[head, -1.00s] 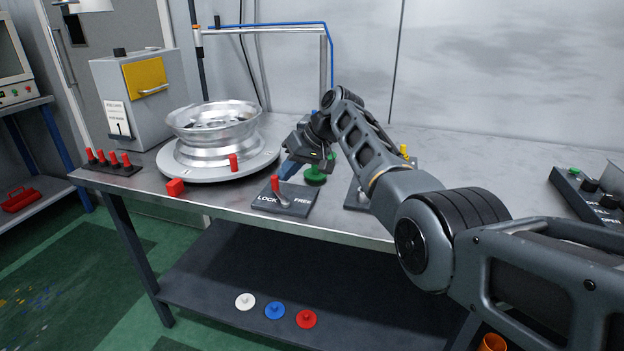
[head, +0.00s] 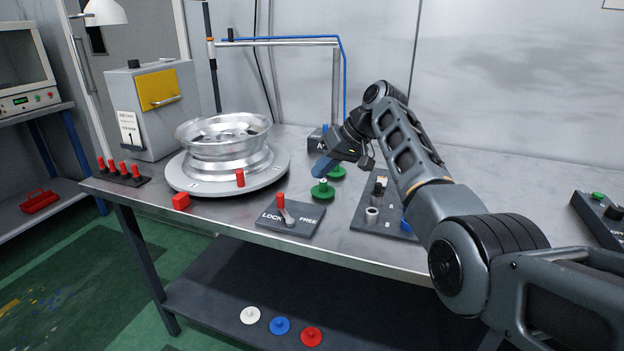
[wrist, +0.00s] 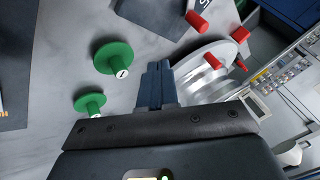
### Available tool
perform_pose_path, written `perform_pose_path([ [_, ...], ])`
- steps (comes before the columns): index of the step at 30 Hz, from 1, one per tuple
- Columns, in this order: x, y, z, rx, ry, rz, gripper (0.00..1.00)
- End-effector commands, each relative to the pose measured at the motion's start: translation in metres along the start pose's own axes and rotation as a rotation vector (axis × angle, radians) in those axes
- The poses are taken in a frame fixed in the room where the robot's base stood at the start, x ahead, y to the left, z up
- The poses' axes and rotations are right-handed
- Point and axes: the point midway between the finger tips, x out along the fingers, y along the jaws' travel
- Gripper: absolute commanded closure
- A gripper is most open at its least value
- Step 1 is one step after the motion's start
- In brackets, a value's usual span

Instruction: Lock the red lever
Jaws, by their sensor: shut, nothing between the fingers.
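The red lever (head: 281,203) stands on a dark plate (head: 268,228) near the table's front edge. The plate reads LOCK on the left and FREE on the right. The lever's red end leans slightly toward the LOCK side. In the wrist view the red lever (wrist: 198,22) is at the top, partly cut off with its plate. My gripper (head: 320,170) is behind and to the right of the lever, above the table and apart from it. Its blue fingers, also in the wrist view (wrist: 154,82), are together and empty.
Two green knobs (head: 322,192) are close under my gripper. A dark board (head: 368,205) with rings lies to the right. A silver wheel (head: 222,148) on a round base (head: 270,178) with a red peg (head: 240,178) stands to the left, near a red cube (head: 181,201).

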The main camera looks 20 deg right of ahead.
Motion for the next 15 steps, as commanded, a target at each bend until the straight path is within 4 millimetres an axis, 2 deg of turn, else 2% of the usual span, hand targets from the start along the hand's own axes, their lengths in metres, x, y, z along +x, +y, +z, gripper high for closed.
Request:
perform_pose_path([
  [3, -0.021, 0.002, -0.003, 0.0, 0.002, 0.001, 1.0],
  [6, -0.033, 0.003, -0.004, 0.0, 0.002, 0.0, 1.0],
  [15, -0.045, 0.003, -0.005, 0.0, 0.0, 0.0, 1.0],
])
